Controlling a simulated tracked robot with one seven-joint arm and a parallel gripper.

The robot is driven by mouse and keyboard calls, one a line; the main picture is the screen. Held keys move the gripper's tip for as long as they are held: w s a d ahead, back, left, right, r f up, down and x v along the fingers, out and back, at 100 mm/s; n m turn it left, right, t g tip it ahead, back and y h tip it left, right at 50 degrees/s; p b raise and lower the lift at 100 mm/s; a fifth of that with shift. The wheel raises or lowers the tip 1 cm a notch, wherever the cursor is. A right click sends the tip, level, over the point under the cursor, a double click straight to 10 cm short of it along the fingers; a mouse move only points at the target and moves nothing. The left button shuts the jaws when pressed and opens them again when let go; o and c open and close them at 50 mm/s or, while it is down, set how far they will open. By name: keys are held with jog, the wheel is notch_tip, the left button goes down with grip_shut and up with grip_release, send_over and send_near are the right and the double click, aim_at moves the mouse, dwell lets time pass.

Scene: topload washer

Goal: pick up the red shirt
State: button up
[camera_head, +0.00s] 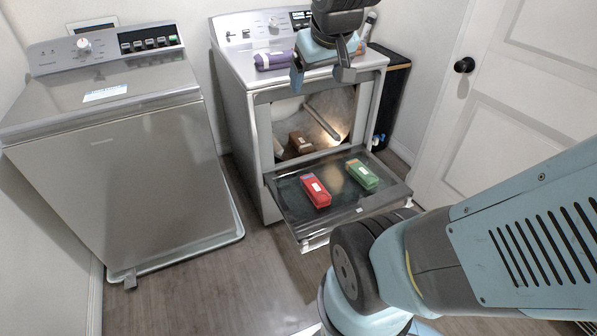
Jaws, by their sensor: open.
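The red shirt (316,191) looks like a small folded red block with a white label. It lies on the open glass door (300,212) of the right-hand machine, left of a similar green block (362,174). My gripper (321,76) is open at the top of the view, in front of the machine's top panel. Its two fingers are apart with nothing between them. In the picture it is well above the red shirt and apart from it.
A brown block (300,142) sits inside the lit drum opening. A purple item (272,60) lies on the machine's top. A closed topload washer (115,150) stands left, a white door (520,95) right. Floor (195,285) is clear at front left.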

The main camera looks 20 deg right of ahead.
jog(key=shift+o, duration=1)
jog(key=w+d+f, duration=0.3)
jog(key=w, duration=0.4)
jog(key=shift+w+d+f+n+h, duration=0.3)
jog(key=shift+w+d+h, duration=0.05)
jog(key=shift+d+h, duration=0.05)
jog(key=w+d+f+n+t, duration=0.1)
jog(key=w+d+f, duration=0.65)
jog(key=f, duration=0.35)
jog(key=w+d+f+n+t, duration=0.1)
jog(key=w+d+f, duration=0.5)
jog(key=w+f, duration=0.45)
notch_tip(320, 180, down, 12)
jog(key=d+y, duration=0.1)
jog(key=d, duration=0.2)
jog(key=m+t+y, duration=0.1)
jog(key=m+t, duration=0.1)
jog(key=t, duration=0.3)
send_near(316, 186)
jog(key=shift+w+d+f+t, duration=0.2)
jog(key=shift+w+f+t, duration=0.1)
jog(key=shift+w+f, duration=0.55)
jog(key=shift+a+x, duration=0.15)
jog(key=shift+x, duration=1.3)
jog(key=shift+a+x, duration=0.2)
jog(key=shift+x, duration=1.3)
jog(key=shift+r, duration=0.2)
